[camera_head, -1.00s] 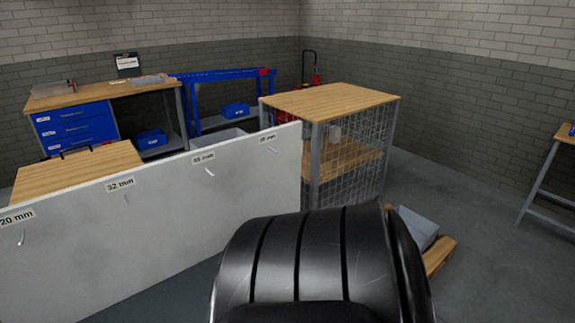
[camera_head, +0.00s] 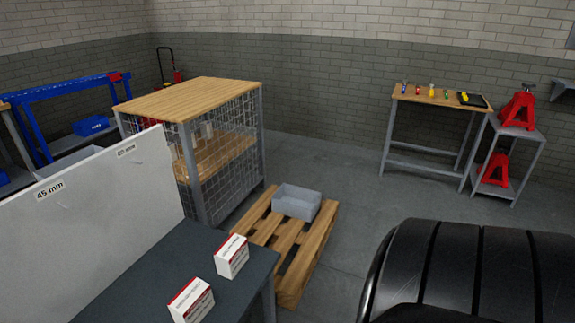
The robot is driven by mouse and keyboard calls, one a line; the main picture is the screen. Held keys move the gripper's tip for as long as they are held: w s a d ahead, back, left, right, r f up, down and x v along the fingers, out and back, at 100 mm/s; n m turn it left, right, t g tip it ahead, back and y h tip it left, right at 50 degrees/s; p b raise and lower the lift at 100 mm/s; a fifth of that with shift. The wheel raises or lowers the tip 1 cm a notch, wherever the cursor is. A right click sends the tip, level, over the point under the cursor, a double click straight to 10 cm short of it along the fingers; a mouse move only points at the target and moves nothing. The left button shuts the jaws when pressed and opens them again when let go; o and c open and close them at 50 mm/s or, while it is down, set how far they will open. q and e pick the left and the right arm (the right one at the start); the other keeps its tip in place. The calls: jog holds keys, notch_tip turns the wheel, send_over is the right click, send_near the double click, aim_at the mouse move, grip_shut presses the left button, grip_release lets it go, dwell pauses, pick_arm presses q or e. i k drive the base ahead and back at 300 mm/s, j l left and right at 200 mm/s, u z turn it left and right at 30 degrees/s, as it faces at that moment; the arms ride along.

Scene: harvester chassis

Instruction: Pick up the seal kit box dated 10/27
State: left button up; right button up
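Two small white boxes with red bands rest on a dark grey bench top in the lower middle. One box (camera_head: 232,257) stands farther back and right. The other box (camera_head: 191,301) stands nearer and left, partly cut by the bottom edge of the view. Their print is too small to read, so I cannot tell which is dated 10/27. Neither of my grippers is in view.
The dark bench (camera_head: 160,272) adjoins a pale panel (camera_head: 90,215) with size labels. Beyond it are a mesh-sided cage (camera_head: 190,85) and a pallet (camera_head: 285,245) bearing a grey bin (camera_head: 297,203). A large black ribbed form blocks the lower right.

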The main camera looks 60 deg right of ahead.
aim_at(230, 258)
jog(key=z, duration=1.35)
jog(key=i+l+u, duration=0.15)
jog(key=l, duration=0.3)
jog(key=i, duration=0.15)
